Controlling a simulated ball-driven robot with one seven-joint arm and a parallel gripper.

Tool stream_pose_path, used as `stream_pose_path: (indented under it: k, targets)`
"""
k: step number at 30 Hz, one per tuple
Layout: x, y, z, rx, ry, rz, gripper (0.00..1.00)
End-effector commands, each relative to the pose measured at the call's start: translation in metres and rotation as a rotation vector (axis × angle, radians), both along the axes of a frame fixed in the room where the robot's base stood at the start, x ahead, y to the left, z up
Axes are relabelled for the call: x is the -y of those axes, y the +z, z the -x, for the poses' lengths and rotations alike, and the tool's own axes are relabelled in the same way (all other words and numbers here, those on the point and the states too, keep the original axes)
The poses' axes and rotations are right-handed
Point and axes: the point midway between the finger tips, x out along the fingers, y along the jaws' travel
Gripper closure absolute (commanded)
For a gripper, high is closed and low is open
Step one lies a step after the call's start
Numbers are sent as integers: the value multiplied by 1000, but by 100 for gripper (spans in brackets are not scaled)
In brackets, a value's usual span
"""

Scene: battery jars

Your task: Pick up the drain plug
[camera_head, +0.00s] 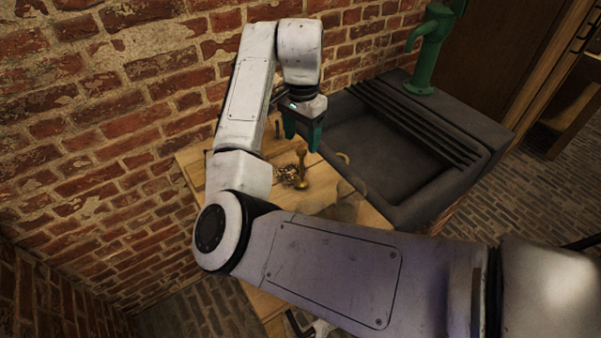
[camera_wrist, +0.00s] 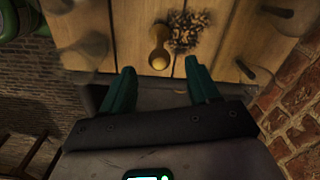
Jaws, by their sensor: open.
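A small brass piece with a rounded end (camera_head: 302,174) stands on the wooden counter, and it also shows in the wrist view (camera_wrist: 159,38). It may be the drain plug, but I cannot tell for sure. A brown, tangled clump (camera_head: 287,175) lies right beside it, also in the wrist view (camera_wrist: 188,32). My gripper (camera_head: 303,146) has its teal fingers apart, with nothing between them. In the wrist view, the brass piece lies ahead of the gap between my fingertips (camera_wrist: 158,70). In the head view, my gripper is above and behind it.
A dark stone sink (camera_head: 385,155) with a green pump (camera_head: 431,50) stands to the right. A yellowish curved thing (camera_head: 343,157) lies near its edge. Clear glass shapes (camera_head: 345,208) stand on the wooden counter (camera_head: 190,160). A brick wall (camera_head: 110,110) rises behind.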

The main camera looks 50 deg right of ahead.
Motion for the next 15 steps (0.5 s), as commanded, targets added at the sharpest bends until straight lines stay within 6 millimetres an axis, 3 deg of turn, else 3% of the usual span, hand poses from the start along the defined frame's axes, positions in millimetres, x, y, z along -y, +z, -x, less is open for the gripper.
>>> stream_pose_path:
  k: [8,15]
  targets:
    - [-3,-37,0,-3,2,-2,39]
    - [-2,-44,0,-1,0,-1,39]
